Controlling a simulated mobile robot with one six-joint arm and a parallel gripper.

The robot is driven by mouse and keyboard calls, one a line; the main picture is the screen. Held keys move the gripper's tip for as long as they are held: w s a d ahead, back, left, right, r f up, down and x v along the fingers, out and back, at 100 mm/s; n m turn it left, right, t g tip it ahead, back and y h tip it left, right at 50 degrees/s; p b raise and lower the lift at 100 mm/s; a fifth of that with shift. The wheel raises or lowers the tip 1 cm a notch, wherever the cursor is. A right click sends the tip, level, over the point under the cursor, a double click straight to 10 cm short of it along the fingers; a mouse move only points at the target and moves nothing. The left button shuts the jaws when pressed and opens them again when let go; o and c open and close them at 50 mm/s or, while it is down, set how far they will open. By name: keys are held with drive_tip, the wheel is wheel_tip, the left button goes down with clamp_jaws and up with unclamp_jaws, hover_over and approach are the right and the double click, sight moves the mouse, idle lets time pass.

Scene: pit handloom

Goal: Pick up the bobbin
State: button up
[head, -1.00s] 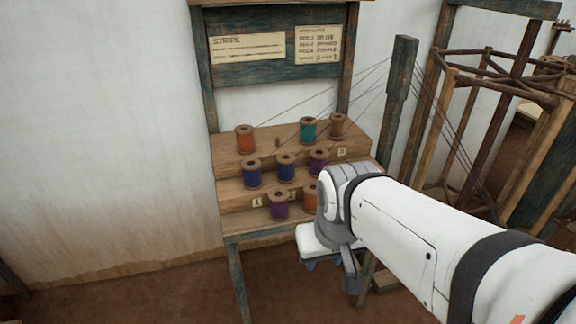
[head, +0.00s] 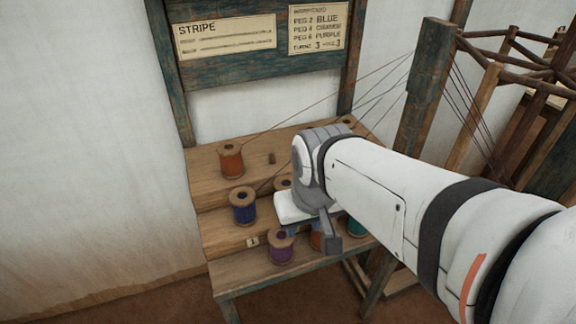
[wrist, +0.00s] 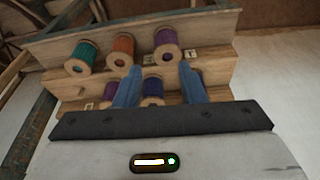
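Several thread bobbins stand on a stepped wooden rack. In the head view an orange bobbin (head: 231,161) is on the top step, a blue bobbin (head: 242,206) on the middle one, and a purple bobbin (head: 280,247) on the lowest. The task does not say which bobbin is meant. My gripper (wrist: 157,72) shows two blue fingers, apart, in the wrist view. A blue bobbin (wrist: 153,87) shows between them; I cannot tell whether they touch it.
The wrist view also shows teal (wrist: 83,56), orange (wrist: 123,49) and purple (wrist: 167,43) bobbins in one row. Threads run to a wooden post (head: 426,90) at right. A wall is behind.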

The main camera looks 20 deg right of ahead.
sight(314, 239)
drive_tip(key=shift+a, duration=0.15)
drive_tip(key=shift+o, duration=0.6)
drive_tip(key=shift+w, duration=0.1)
drive_tip(key=shift+o, duration=0.8)
drive_tip(key=shift+w, duration=0.2)
drive_tip(key=o, duration=0.6)
drive_tip(key=w+d+f+n+g, duration=0.1)
drive_tip(key=w+d+f, duration=0.3)
drive_tip(key=w+f, duration=0.1)
drive_tip(key=shift+w+n+g+p, duration=0.3)
drive_tip(key=shift+w+p, duration=0.15)
drive_tip(key=shift+w, duration=0.45)
drive_tip(key=o, duration=0.3)
drive_tip(key=w+d+f+n+g, duration=0.1)
drive_tip(key=w+d+f, duration=0.3)
drive_tip(key=f, duration=0.5)
drive_tip(key=shift+w+d+n+p, duration=0.35)
drive_tip(key=shift+w+d+n, duration=0.05)
drive_tip(key=shift+d, duration=0.85)
drive_tip(key=shift+w+d+f+p, duration=0.1)
drive_tip(key=shift+d+f+p, duration=0.05)
drive_tip(key=shift+f, duration=1.15)
drive_tip(key=shift+w+d+f+p, duration=0.1)
drive_tip(key=shift+f+p, duration=0.1)
drive_tip(key=shift+f, duration=1.15)
drive_tip(key=shift+w+d+f+p, duration=0.1)
drive_tip(key=shift+d+f+p, duration=0.05)
drive_tip(key=shift+f, duration=1.15)
